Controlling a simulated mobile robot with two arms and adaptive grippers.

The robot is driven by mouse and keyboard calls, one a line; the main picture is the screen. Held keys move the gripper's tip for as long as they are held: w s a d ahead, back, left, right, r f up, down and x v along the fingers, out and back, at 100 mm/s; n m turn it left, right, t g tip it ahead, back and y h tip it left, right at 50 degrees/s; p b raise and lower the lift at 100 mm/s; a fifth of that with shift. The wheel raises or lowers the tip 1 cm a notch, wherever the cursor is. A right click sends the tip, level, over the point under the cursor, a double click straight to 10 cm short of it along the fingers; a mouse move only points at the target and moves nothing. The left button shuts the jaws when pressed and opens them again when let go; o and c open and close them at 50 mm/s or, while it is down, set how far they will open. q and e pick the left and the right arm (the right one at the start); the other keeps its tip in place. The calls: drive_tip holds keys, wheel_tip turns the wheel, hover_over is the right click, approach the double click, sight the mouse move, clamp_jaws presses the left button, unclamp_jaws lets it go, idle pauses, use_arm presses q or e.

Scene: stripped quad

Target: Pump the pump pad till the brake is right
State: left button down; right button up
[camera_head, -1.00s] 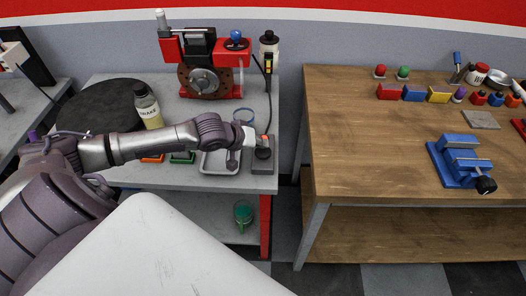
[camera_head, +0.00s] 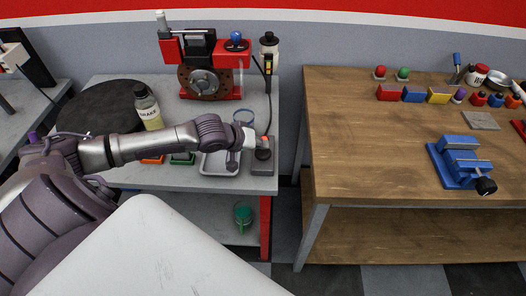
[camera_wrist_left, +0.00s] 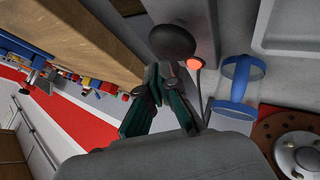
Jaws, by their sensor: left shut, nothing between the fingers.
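The pump pad is a dark round dome (camera_head: 263,154) on a small grey box (camera_head: 262,168) at the bench's front right corner. In the left wrist view the dome (camera_wrist_left: 171,42) is just beyond my fingertips, and a red light (camera_wrist_left: 195,63) glows beside it. My left gripper (camera_head: 258,146) is over the box, close to the dome; its green fingers (camera_wrist_left: 158,68) are shut and empty. I cannot tell whether they touch the dome. The red brake stand with its disc (camera_head: 204,80) is at the back of the bench. My right gripper is not in view.
A grey tray (camera_head: 221,168) lies left of the box, below my left arm. A brake fluid bottle (camera_head: 148,108) stands behind my arm. A blue-ringed clear cup (camera_head: 243,116) is behind the gripper. A wooden table (camera_head: 380,150) stands to the right, across a gap.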

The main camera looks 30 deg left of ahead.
sight(261, 153)
use_arm(q)
drive_tip(key=shift+f, duration=0.2)
drive_tip(key=shift+f, duration=0.2)
drive_tip(key=shift+f, duration=1.05)
idle(1.0)
drive_tip(key=shift+r, duration=0.1)
drive_tip(key=shift+r+p, duration=1.35)
wheel_tip(261, 153, up, 5)
drive_tip(key=p, duration=0.6)
drive_tip(key=shift+r, duration=0.1)
